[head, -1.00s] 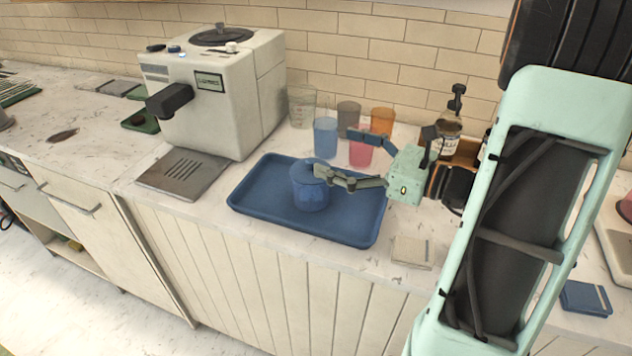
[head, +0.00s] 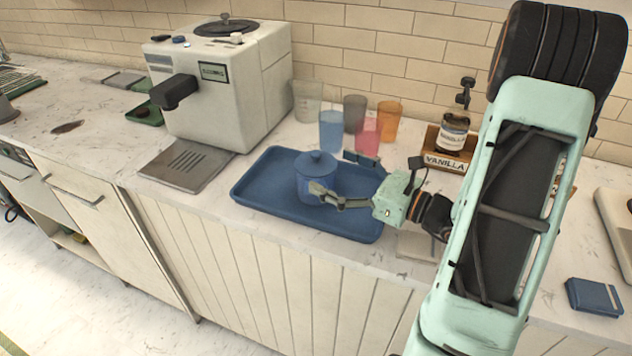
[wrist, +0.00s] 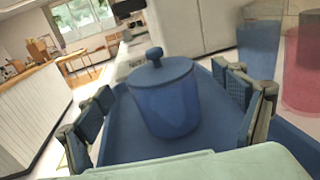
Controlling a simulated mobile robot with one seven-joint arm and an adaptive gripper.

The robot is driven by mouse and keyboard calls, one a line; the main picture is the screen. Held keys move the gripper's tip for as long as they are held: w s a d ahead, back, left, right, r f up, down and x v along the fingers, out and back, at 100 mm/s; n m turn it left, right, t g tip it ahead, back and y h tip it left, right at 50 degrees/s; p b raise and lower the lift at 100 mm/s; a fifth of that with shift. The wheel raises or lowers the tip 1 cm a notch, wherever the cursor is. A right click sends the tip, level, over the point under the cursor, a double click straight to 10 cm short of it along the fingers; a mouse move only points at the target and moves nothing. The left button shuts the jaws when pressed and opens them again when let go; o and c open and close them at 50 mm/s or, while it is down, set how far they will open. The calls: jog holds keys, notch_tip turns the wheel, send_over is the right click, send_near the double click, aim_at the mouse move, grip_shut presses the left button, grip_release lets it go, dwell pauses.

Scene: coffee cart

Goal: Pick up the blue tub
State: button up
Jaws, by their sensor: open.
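The blue tub (head: 316,180) has a lid with a round knob and stands on the blue tray (head: 262,196) on the counter. In the wrist view the tub (wrist: 168,100) is ahead, between my two open fingers. My gripper (head: 340,180) is open at the right side of the tub, with one finger in front of it and the other behind it to the right. In the wrist view my gripper (wrist: 170,108) shows a gap to the tub on both sides.
Blue (head: 331,131), pink (head: 367,137), orange (head: 389,120) and other cups stand behind the tray. A coffee machine (head: 215,90) stands to the left. A vanilla jar (head: 453,132) in a wooden holder is at the right, and a blue notebook (head: 593,297) lies far right.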

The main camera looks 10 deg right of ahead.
aim_at(299, 156)
jog(key=x, duration=0.4)
jog(key=shift+w+a, duration=0.1)
jog(key=shift+a, duration=0.05)
jog(key=shift+c, duration=0.4)
jog(key=c, duration=2.1)
